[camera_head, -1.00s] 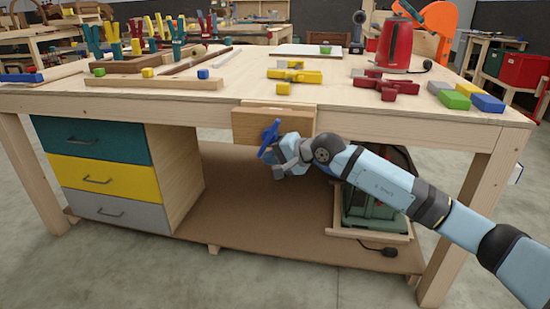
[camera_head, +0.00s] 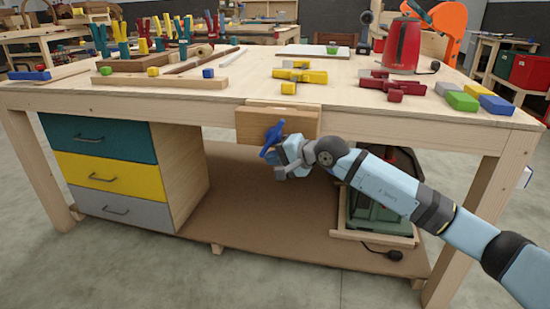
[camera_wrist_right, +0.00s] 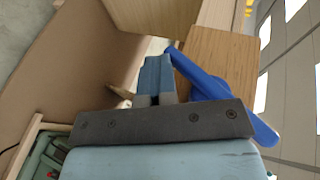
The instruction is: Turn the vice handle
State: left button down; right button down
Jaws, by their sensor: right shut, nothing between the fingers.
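The wooden vice (camera_head: 278,122) is mounted on the front edge of the workbench. Its blue handle (camera_head: 273,139) sits in front of the wooden jaw, tilted, with its upper end to the right in the head view. My right gripper (camera_head: 273,157) is at the handle, reaching in from the right. In the right wrist view, the fingers (camera_wrist_right: 155,80) are together with nothing between them. The blue handle (camera_wrist_right: 205,80) runs diagonally just right of them, partly hidden behind my gripper's body. I cannot tell whether the fingers touch it. My left gripper is not in view.
The workbench (camera_head: 150,98) holds coloured blocks, clamps and a red kettle (camera_head: 405,45). Drawers (camera_head: 115,175) are under its left side. A green machine (camera_head: 380,215) stands on the lower shelf (camera_head: 260,230) behind my right arm. Floor in front is clear.

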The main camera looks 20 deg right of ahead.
jog(key=shift+a+y+b, duration=0.2)
jog(key=shift+y+b, duration=0.1)
jog(key=shift+y, duration=0.1)
dwell(3.8)
jog(key=shift+d+f, duration=0.1)
